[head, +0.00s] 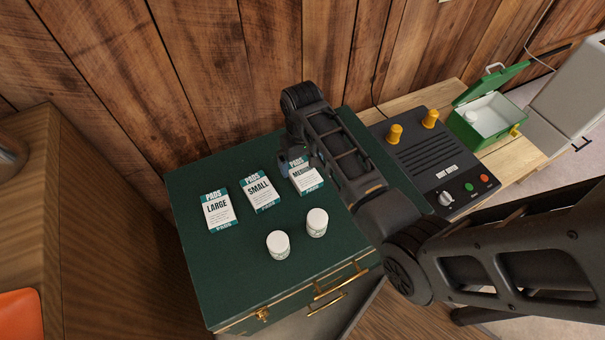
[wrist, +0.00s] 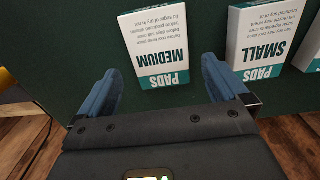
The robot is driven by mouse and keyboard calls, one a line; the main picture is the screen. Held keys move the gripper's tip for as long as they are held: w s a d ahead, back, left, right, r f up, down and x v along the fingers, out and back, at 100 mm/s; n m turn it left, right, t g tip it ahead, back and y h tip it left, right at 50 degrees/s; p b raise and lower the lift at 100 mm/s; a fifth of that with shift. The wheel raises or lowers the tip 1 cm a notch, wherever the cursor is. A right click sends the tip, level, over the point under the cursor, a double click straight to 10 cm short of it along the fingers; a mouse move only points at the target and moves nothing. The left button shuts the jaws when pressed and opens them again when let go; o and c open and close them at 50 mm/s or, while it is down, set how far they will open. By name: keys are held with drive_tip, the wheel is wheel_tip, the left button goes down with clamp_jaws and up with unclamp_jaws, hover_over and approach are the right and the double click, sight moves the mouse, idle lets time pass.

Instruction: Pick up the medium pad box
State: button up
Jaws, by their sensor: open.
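The medium pad box (head: 307,177) is a white and teal carton lying on the dark green chest (head: 194,268), the rightmost of three pad boxes in the head view. My arm partly covers it there. In the wrist view the medium pad box (wrist: 160,48) lies ahead of my gripper (wrist: 157,78), with its label upside down. The two blue fingers are apart, one on each side of its near end, with nothing held. I cannot tell how high the fingers are above the lid.
The small pad box (head: 259,191) and large pad box (head: 218,208) lie to the left. Two white jars (head: 278,244) (head: 317,222) stand nearer the front. A black control unit (head: 435,150) and an open green box (head: 487,122) stand right; a plank wall (head: 235,70) rises behind.

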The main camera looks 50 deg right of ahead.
sight(301, 170)
wheel_tip(301, 170, down, 3)
drive_tip(key=shift+f, duration=0.2)
drive_tip(key=c, duration=1)
drive_tip(key=shift+c, duration=0.4)
drive_tip(key=shift+r, duration=0.15)
